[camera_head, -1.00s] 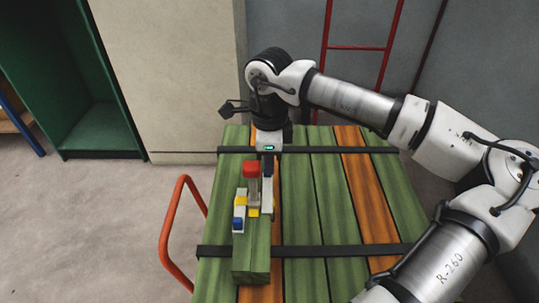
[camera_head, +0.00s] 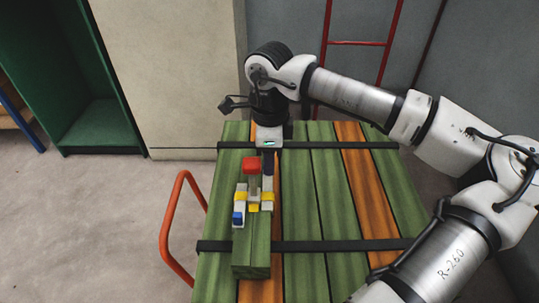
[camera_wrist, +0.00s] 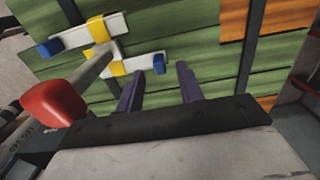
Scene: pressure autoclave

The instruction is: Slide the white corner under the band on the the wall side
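White bar-like pieces with yellow sleeves and blue ends lie on the green planks; I cannot tell for sure which is the white corner. The left piece (camera_head: 240,206) also shows in the wrist view (camera_wrist: 75,38). The right piece (camera_head: 267,204) has its blue end beside my left finger in the wrist view (camera_wrist: 142,66). Two dark bands cross the planks, a far one by the wall (camera_head: 340,149) and a near one (camera_head: 330,247). My gripper (camera_wrist: 158,84) points down, its purple fingers apart, with nothing seen between them.
The green and orange planks (camera_head: 312,205) form a flat top, mostly clear on the right. An orange rail (camera_head: 171,225) stands left. A red frame (camera_head: 357,43) stands at the wall behind.

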